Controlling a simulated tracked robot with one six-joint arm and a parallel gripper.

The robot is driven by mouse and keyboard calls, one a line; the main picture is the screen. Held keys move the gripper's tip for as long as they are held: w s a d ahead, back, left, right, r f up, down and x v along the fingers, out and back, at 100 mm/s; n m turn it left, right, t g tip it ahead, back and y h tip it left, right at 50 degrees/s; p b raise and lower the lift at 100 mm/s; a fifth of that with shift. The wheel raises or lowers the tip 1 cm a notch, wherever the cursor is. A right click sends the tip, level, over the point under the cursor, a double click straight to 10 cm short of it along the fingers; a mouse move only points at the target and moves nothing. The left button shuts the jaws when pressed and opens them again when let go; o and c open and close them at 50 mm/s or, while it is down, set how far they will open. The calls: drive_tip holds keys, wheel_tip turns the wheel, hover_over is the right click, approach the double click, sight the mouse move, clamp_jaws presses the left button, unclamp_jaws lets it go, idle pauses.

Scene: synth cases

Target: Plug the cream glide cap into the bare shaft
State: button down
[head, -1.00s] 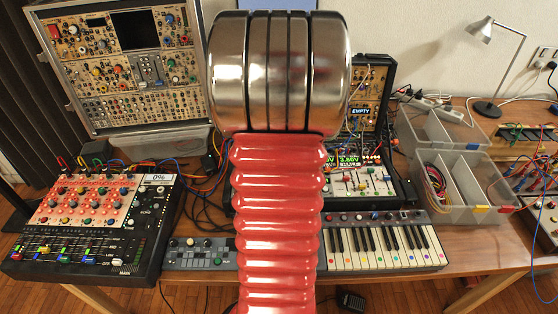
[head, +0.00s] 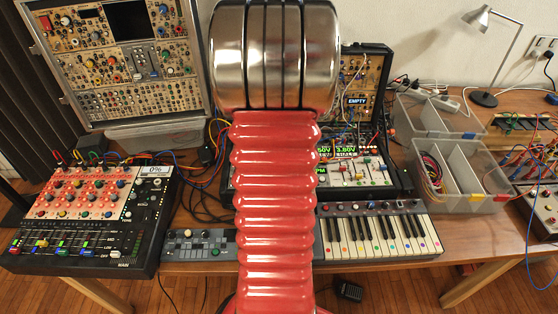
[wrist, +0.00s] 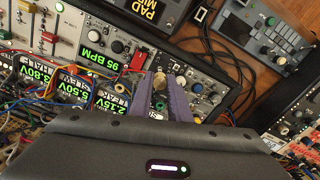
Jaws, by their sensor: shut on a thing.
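In the wrist view my gripper (wrist: 161,76) has two grey-purple fingers closed around a small yellowish-cream piece, the glide cap (wrist: 159,83). The fingers hide part of it. Behind the fingertips is a dark synth module panel (wrist: 205,92) with several knobs and jacks. A pale knob stands on it just right of the right finger. I cannot make out the bare shaft, or whether the cap touches the panel. In the head view my own arm hides the gripper and the cap.
Lit displays (wrist: 110,103) and patch cables crowd the left of the wrist view. In the head view a keyboard (head: 380,232), a mixer (head: 90,215), a tall modular case (head: 125,60) and clear bins (head: 460,170) fill the desk. Wooden floor shows in front.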

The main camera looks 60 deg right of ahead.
drive_tip(key=shift+s+a+f, duration=0.1)
drive_tip(key=shift+f, duration=0.8)
idle(1.3)
drive_tip(key=shift+f, duration=1.2)
drive_tip(key=c, duration=1.6)
unclamp_jaws()
wheel_tip(320, 180, up, 14)
drive_tip(key=shift+f, duration=0.15)
idle(0.3)
